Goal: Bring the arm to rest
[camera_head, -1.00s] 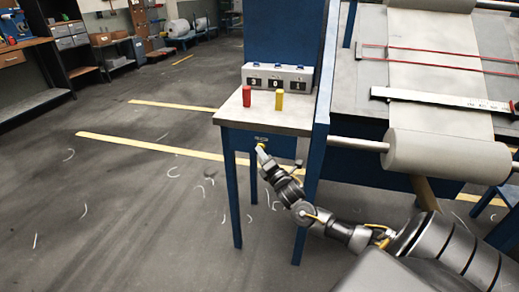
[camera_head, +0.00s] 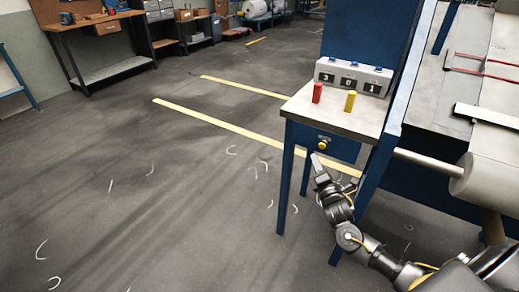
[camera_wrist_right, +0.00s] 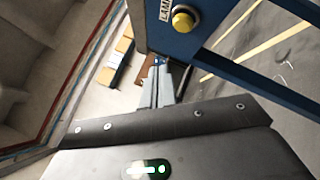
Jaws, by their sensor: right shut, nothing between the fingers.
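My right arm comes in from the lower right in the head view. Its gripper (camera_head: 317,162) is shut and empty, pointing up near the front of a small blue table (camera_head: 345,119). A yellow round button (camera_head: 322,145) sits on the table's blue front panel, just above and right of the fingertips; a small gap shows between them. In the right wrist view the shut fingers (camera_wrist_right: 160,80) point away from the camera, and the yellow button (camera_wrist_right: 184,19) is above and to their right. My left gripper is not in view.
The loom with a white roll (camera_head: 485,178) is at the right. Open floor with yellow lines (camera_head: 225,122) lies to the left.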

